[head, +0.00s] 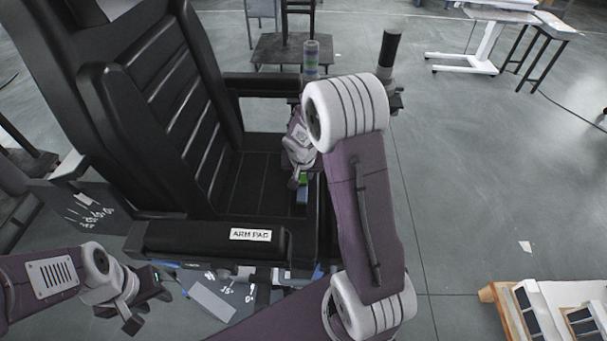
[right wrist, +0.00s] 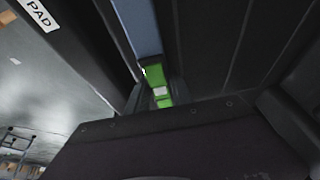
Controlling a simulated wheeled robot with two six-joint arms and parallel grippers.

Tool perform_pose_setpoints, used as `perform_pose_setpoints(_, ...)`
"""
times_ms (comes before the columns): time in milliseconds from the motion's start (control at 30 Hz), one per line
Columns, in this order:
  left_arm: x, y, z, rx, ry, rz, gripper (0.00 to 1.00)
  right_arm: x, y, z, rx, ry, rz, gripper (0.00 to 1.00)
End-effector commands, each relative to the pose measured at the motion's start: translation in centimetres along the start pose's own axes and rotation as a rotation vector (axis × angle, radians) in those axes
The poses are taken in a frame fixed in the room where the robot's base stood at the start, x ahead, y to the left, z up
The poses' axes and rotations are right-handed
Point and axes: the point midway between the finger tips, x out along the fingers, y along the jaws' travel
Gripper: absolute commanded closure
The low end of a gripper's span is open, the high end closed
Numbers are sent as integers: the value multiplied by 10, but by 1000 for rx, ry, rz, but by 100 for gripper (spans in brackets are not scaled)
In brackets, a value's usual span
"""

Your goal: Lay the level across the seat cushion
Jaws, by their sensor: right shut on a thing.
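The black seat cushion (head: 250,185) lies between the backrest and my right arm in the head view. Its dark ribbed surface also fills the upper right of the right wrist view (right wrist: 235,40). The level (head: 302,193), green and blue-grey, is at the cushion's front part, partly hidden by my right arm. In the right wrist view the level (right wrist: 154,78) runs up and out of the picture. My right gripper (head: 301,180) is shut on it. I cannot tell whether the level touches the cushion. My left gripper (head: 148,304) is open and empty, below the near armrest.
The near armrest (head: 200,240), labelled ARM PAD, and the far armrest (head: 265,84) flank the seat. The tall backrest (head: 170,95) stands at left. The floor right of my right arm is mostly clear.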

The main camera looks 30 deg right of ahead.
Motion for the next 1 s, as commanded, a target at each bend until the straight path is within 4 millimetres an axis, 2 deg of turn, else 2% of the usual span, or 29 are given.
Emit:
perform_pose_setpoints(167,4,0,0,0,0,0,64,3,0,1,0,1,0,100)
perform_pose_setpoints(200,4,0,0,0,0,0,64,3,0,2,0,0,0,70)
perform_pose_setpoints(267,3,0,0,0,0,0,64,2,0,1,0,0,0,54)
perform_pose_setpoints(300,3,0,0,0,0,0,64,2,0,1,0,0,0,51)
perform_pose_setpoints(567,2,0,0,0,0,0,64,1,0,1,0,0,0,51)
perform_pose_setpoints(667,-4,0,0,0,0,0,64,-7,0,-2,0,1,0,51)
perform_pose_setpoints(1000,-20,0,-2,0,0,0,64,-91,-1,-2,0,5,-3,51)
